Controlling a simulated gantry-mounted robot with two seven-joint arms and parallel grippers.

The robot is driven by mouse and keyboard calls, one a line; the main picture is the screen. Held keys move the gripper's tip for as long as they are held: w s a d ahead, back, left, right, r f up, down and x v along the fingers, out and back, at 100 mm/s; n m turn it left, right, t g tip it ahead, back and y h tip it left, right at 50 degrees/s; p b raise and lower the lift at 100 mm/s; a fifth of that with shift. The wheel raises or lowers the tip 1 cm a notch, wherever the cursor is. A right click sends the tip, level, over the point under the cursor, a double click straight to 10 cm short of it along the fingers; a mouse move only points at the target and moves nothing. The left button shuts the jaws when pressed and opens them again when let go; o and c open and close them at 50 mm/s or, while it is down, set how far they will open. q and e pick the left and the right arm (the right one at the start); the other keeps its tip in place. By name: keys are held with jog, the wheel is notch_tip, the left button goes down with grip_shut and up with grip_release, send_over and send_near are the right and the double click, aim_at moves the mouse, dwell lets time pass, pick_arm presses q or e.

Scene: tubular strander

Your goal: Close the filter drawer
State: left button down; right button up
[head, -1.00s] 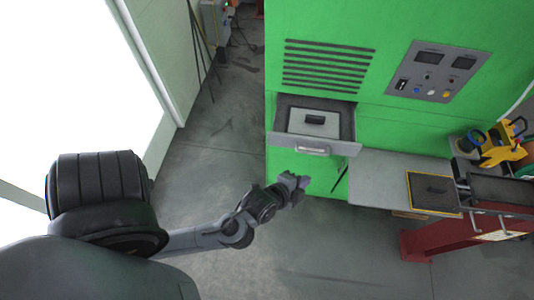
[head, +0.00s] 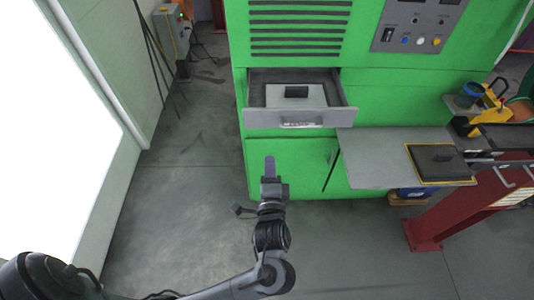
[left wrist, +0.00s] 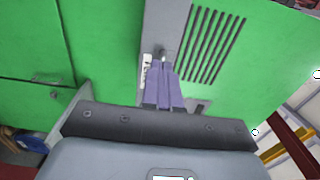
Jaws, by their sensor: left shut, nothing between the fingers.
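The filter drawer (head: 262,120) is a grey drawer pulled out of the green machine cabinet. It is open, with a pale block with a dark handle (head: 297,93) inside. Its front carries a bar handle (head: 300,124). My left gripper (head: 269,160) points up toward the cabinet, below and slightly left of the drawer handle, apart from the drawer in the head view. Its purple fingers are shut and empty. In the left wrist view the fingers (left wrist: 166,88) overlap the grey drawer front (left wrist: 163,28) near its handle; contact cannot be told. My right gripper is not in view.
A grey side table (head: 375,155) with a yellow-edged dark plate (head: 438,161) juts out right of the drawer. A control panel (head: 417,24) is at the upper right. A red beam (head: 450,217) stands lower right. The floor left of the cabinet is mostly clear.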

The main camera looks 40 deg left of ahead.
aim_at(268, 121)
pick_arm(q)
jog(key=b+x, duration=0.2)
jog(key=x, duration=1.1)
jog(key=shift+w+a, duration=0.1)
jog(key=shift+a, duration=0.05)
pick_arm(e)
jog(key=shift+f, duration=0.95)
